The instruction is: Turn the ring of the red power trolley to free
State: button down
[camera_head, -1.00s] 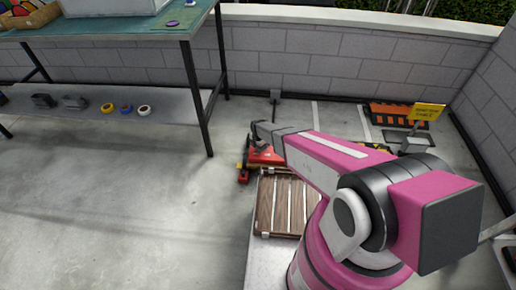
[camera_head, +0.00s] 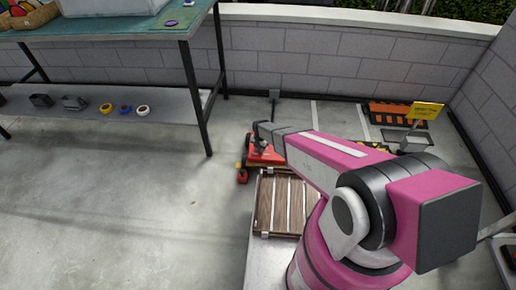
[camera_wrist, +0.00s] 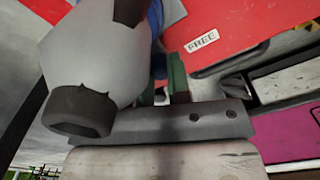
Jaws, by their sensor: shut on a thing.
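The red power trolley (camera_head: 268,157) stands on the floor beyond the slatted wooden deck in the head view. My gripper (camera_head: 261,146) points down at it, and its wrist hides part of the trolley. In the wrist view, the trolley's red surface (camera_wrist: 240,22) fills the top, with a white FREE label (camera_wrist: 202,41) on it. My gripper (camera_wrist: 164,88) is close below and left of this label, shut on the ring. The ring is mostly hidden by the gripper and a large grey part with a dark hollow end, so its exact turn cannot be told.
The slatted deck (camera_head: 284,205) lies close on the near side of the trolley. A workbench (camera_head: 110,30) with rolls of tape on its lower shelf stands at left. An orange-and-black barrier (camera_head: 391,112) and a yellow sign (camera_head: 427,110) are at back right. Floor at left is clear.

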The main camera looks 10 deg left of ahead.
jog(key=d+n, duration=0.1)
jog(key=n, duration=0.2)
jog(key=shift+d, duration=0.35)
jog(key=shift+w+d+n, duration=0.15)
jog(key=shift+d+n, duration=0.2)
jog(key=shift+n, duration=0.5)
jog(key=shift+w+d+n, duration=0.1)
jog(key=shift+d+n, duration=0.25)
jog(key=shift+n, duration=0.5)
jog(key=c, duration=1.1)
grip_release()
jog(key=shift+o, duration=0.2)
jog(key=shift+r, duration=0.15)
notch_tip(320, 180, up, 11)
jog(key=shift+f, duration=0.2)
